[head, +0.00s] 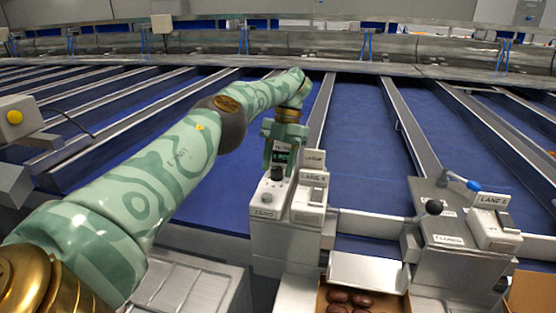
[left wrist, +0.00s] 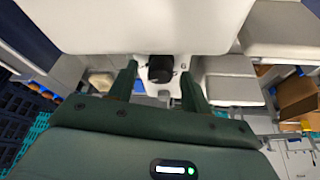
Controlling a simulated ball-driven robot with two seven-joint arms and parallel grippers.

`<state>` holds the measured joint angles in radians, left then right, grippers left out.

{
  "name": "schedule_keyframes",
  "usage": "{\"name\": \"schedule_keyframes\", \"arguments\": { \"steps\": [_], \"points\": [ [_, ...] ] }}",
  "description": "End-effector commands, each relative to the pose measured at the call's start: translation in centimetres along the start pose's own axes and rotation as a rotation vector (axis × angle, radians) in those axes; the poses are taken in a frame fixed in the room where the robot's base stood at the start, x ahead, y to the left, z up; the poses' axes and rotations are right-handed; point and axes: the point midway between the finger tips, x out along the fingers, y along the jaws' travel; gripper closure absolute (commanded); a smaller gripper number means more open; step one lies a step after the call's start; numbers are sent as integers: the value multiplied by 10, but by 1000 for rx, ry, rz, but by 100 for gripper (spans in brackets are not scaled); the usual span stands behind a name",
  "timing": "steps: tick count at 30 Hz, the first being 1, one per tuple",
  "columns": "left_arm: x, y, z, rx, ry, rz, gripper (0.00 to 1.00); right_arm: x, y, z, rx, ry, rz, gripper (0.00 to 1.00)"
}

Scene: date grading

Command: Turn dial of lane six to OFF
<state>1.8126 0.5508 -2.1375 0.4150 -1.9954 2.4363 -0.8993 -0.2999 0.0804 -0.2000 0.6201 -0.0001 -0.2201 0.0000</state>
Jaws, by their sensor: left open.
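A black dial knob (head: 277,173) sits on top of a light grey box (head: 266,199) marked ZERO. The sign beside it (head: 313,179) reads LANE, with its number too small to be sure of. My left gripper (head: 281,163) points down over this knob. In the left wrist view the black knob (left wrist: 160,68) lies between the two green fingers of my left gripper (left wrist: 157,80), with a visible gap on each side. The gripper is open. The knob's pointer and OFF mark cannot be made out. My right gripper is not in view.
A second light grey box (head: 308,207) with a switch stands right beside the dial box. A black ball knob (head: 434,207) and another lane box (head: 493,229) stand further right. A carton of dates (head: 393,303) is at the front. Blue lanes with metal dividers (head: 400,125) run behind.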

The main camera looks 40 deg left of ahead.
Motion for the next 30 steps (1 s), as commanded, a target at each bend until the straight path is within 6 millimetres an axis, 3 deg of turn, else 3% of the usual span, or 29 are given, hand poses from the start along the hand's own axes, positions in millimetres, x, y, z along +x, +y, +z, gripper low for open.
{"name": "schedule_keyframes", "arguments": {
  "steps": [6, 12, 20, 30],
  "points": [
    [-30, -1, -10, -1, -7, 3, 51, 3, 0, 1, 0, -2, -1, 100],
    [-52, -7, -40, 7, -4, -3, 51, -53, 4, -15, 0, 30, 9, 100],
    [-72, -23, -81, 5, -6, -1, 51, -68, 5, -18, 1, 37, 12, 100],
    [-71, -52, -140, 4, -3, -2, 51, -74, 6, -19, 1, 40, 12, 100]
  ]
}}
